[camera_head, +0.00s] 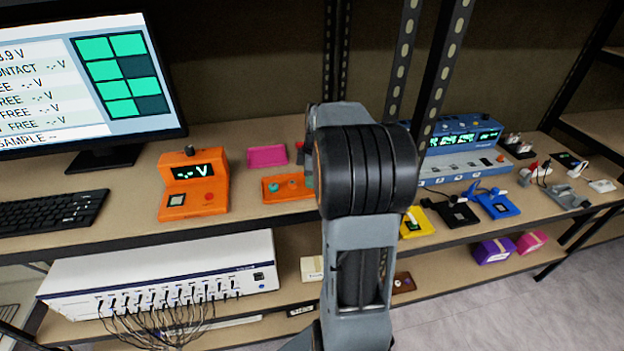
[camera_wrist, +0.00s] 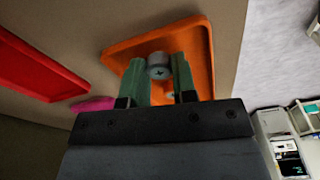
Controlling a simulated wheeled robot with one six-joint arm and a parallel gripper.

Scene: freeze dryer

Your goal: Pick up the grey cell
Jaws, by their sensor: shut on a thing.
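In the wrist view a grey round cell (camera_wrist: 158,66) with a dark cross mark on its end sits between the green fingers of my gripper (camera_wrist: 161,77). The gripper is shut on it. The cell is over the orange tray (camera_wrist: 120,56); I cannot tell whether it touches the tray. Part of another small round piece (camera_wrist: 171,95) shows between the fingers. In the head view my arm hides most of the gripper and the grey cell, at the right end of the orange tray (camera_head: 274,198).
In the head view a pink tray (camera_head: 267,156) lies behind the orange one. An orange meter (camera_head: 193,186) stands to the left. A blue instrument (camera_head: 457,155) and small coloured holders lie to the right. A dark shelf post (camera_head: 440,70) rises behind my arm.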

